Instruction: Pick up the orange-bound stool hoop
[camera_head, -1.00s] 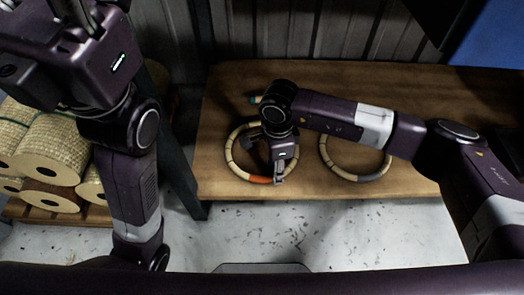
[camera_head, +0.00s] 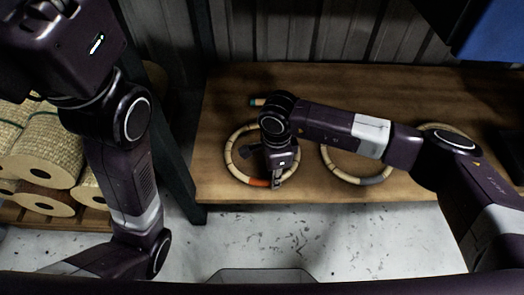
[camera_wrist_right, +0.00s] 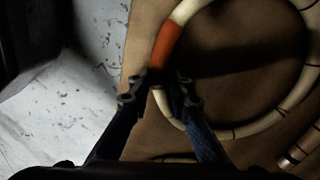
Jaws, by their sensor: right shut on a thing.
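The orange-bound stool hoop (camera_head: 230,155) is a pale rattan ring with dark bands. It lies at the left of the wooden table, near its front edge. Its orange binding (camera_head: 257,183) faces the front and shows large in the right wrist view (camera_wrist_right: 166,45). My right gripper (camera_head: 276,183) points down at the hoop's front rim, just right of the orange part. In the right wrist view its fingers (camera_wrist_right: 160,88) are closed about the pale rim next to the binding. My arm hides part of the ring. My left gripper is not in view.
A second hoop with a grey binding (camera_head: 374,180) lies to the right, partly under my right arm. Another ring (camera_head: 447,127) shows behind the arm. A teal-tipped rod (camera_head: 257,102) lies behind the first hoop. Woven rolls (camera_head: 48,150) are stacked at left. The wooden table (camera_head: 225,95) has bare room at back left.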

